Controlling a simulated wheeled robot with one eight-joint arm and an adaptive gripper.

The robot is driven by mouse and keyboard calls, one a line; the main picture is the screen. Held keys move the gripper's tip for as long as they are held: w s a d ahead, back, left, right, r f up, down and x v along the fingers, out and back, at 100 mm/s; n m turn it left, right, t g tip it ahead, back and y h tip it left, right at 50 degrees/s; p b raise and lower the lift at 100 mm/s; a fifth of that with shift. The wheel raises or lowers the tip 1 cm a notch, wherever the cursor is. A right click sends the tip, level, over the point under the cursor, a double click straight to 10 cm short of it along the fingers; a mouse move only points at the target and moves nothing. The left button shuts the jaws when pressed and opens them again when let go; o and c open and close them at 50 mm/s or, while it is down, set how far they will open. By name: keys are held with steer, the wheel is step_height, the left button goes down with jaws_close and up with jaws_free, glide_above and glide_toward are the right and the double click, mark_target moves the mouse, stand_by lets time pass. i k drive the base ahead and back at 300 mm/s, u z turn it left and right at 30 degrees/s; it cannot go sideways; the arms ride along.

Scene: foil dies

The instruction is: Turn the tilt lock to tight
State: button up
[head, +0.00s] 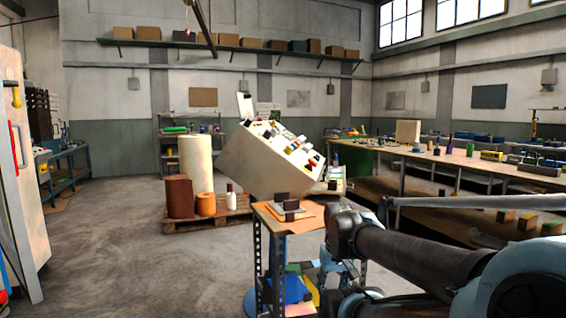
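A large beige box-shaped machine (255,165) stands tilted in the middle of the head view, with several small coloured parts on its sloping upper face. I cannot pick out the tilt lock or tell its setting at this size. My arm reaches in from the lower right, and its near joint lies in front of and to the right of the machine. I cannot make out my gripper; no fingers show.
A small stand with an orange top (304,222) holds dark blocks in front of the machine. A pallet (190,226) with a brown drum (179,197) and other containers stands left. A long workbench (440,158) runs along the right. Floor at left front is clear.

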mark_target(249, 122)
steer(key=u, duration=1.8)
steer(key=i, duration=1.1)
steer(key=z, duration=1.8)
